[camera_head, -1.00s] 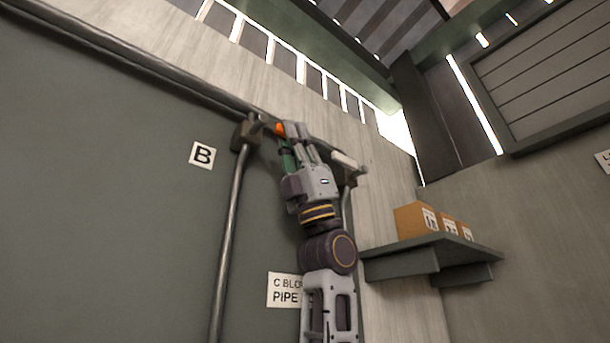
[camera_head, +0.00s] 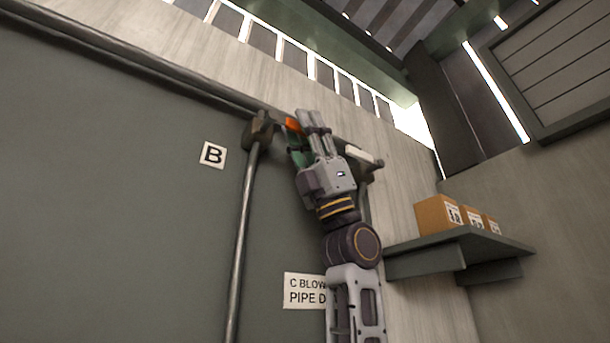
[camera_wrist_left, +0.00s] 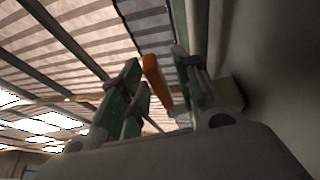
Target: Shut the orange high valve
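The orange valve handle (camera_head: 292,124) shows in the head view at the top of the pipework, close to the left side of my left gripper (camera_head: 305,118). My left gripper is raised against the wall, fingers pointing up. In the left wrist view the orange handle (camera_wrist_left: 157,82) stands tilted between the two green-and-dark fingers of the left gripper (camera_wrist_left: 158,92). The fingers are apart, and the handle is nearer the right finger. I cannot tell whether it touches that finger. The valve body is mostly hidden behind my gripper. My right gripper is not in view.
A grey vertical pipe (camera_head: 241,240) runs left of my arm, near a "B" sign (camera_head: 212,155). A pipe sign (camera_head: 303,291) is partly hidden by my arm. A shelf (camera_head: 470,250) with boxes (camera_head: 438,214) juts out on the right.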

